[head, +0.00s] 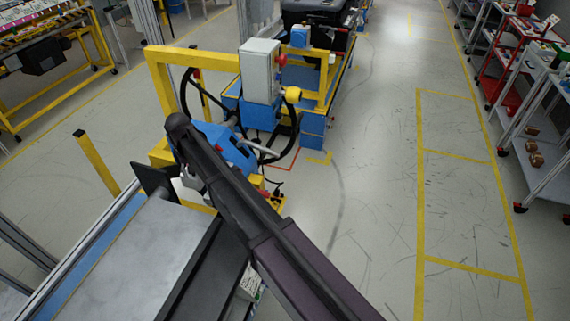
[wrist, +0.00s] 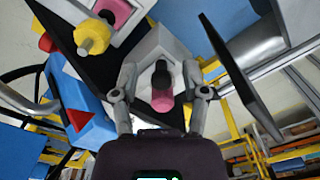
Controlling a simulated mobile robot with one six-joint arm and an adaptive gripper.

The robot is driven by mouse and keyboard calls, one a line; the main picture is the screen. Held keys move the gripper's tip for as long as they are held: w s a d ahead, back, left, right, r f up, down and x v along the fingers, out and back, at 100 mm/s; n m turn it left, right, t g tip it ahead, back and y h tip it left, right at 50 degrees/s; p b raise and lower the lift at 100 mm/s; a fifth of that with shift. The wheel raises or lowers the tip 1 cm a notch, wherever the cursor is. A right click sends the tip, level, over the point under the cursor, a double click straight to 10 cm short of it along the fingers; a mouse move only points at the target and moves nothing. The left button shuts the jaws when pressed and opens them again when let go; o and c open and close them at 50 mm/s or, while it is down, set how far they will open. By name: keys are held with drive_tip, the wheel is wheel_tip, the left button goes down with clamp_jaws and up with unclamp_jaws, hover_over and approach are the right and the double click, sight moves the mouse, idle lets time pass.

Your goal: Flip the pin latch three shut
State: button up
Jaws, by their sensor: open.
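My gripper (wrist: 160,69) is open in the wrist view, its two grey fingers spread apart. Between and beyond them is a grey block (wrist: 150,42) with a black knob (wrist: 161,74) and a pink part (wrist: 161,102) by it. I see no gap or contact clearly between fingers and knob. I cannot tell whether this is pin latch three; no label shows. In the head view my dark arm reaches from the lower right towards the blue and yellow dashboard module and covers the gripper area.
A grey box (head: 259,70) with a yellow knob (head: 292,95) stands by a black steering wheel (head: 291,150). The yellow knob also shows in the wrist view (wrist: 91,38). A dark flat panel (wrist: 240,75) is right of the gripper. Open floor (head: 375,190) lies to the right.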

drive_tip(key=d+r+n+p, duration=0.4)
drive_tip(key=r+n+p, duration=0.5)
drive_tip(key=r+p, duration=0.5)
drive_tip(key=d+f+m+b, duration=0.2)
drive_tip(key=d+f+b, duration=0.1)
drive_tip(key=d, duration=0.6)
drive_tip(key=d+f+m+b, duration=0.3)
drive_tip(key=d, duration=0.7)
drive_tip(key=d+f+m+b, duration=0.3)
drive_tip(key=d, duration=0.6)
drive_tip(key=shift+w+d, duration=0.25)
idle(1.1)
drive_tip(key=s+d+f+m+b, duration=0.3)
drive_tip(key=s+d+f+b, duration=0.1)
drive_tip(key=d, duration=0.6)
drive_tip(key=s+d+f+m+b, duration=0.4)
drive_tip(key=s+d, duration=0.2)
drive_tip(key=d, duration=0.5)
drive_tip(key=shift+s+f+m, duration=0.2)
drive_tip(key=shift+m, duration=0.1)
